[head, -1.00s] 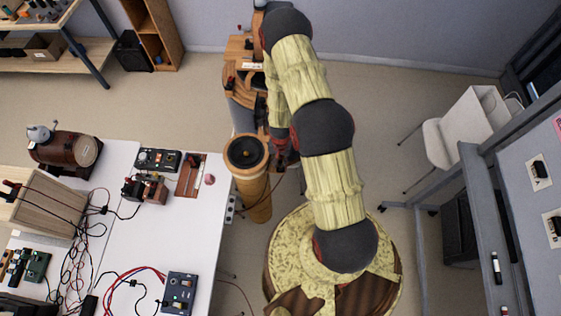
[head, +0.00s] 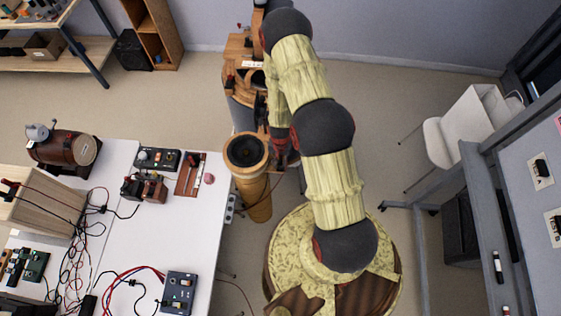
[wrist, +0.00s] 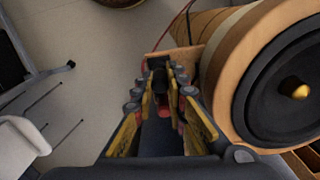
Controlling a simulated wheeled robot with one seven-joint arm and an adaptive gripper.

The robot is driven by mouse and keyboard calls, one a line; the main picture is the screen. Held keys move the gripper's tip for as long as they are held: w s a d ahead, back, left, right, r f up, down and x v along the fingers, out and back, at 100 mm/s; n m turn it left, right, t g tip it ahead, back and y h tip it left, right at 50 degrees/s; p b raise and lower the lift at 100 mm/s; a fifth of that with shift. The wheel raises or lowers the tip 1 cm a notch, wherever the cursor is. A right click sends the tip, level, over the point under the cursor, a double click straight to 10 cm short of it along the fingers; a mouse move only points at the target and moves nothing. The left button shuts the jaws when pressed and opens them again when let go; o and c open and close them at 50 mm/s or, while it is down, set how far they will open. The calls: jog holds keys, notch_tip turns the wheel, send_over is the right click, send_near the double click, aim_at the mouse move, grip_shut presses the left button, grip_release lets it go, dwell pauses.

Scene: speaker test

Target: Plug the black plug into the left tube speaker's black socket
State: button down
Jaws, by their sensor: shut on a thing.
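A tan tube speaker (head: 255,205) with a black cone stands upright beside the white table, just left of my gripper (head: 281,156) in the head view. In the wrist view the speaker's black cone (wrist: 285,92) with a gold centre is large at the right. My gripper (wrist: 163,82) is close beside the speaker's side there, its fingers shut on a small dark thing, apparently the black plug (wrist: 159,80). The fingers hide most of it. I cannot make out the black socket, nor whether the plug touches it.
The white table (head: 215,225) at left holds tangled cables, a control box (head: 178,293) and a brown barrel-shaped thing (head: 68,147). A wooden structure (head: 240,95) stands behind the speaker.

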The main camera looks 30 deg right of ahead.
jog(key=shift+f+b, duration=0.3)
jog(key=shift+f, duration=0.1)
jog(key=c, duration=1.7)
grip_release()
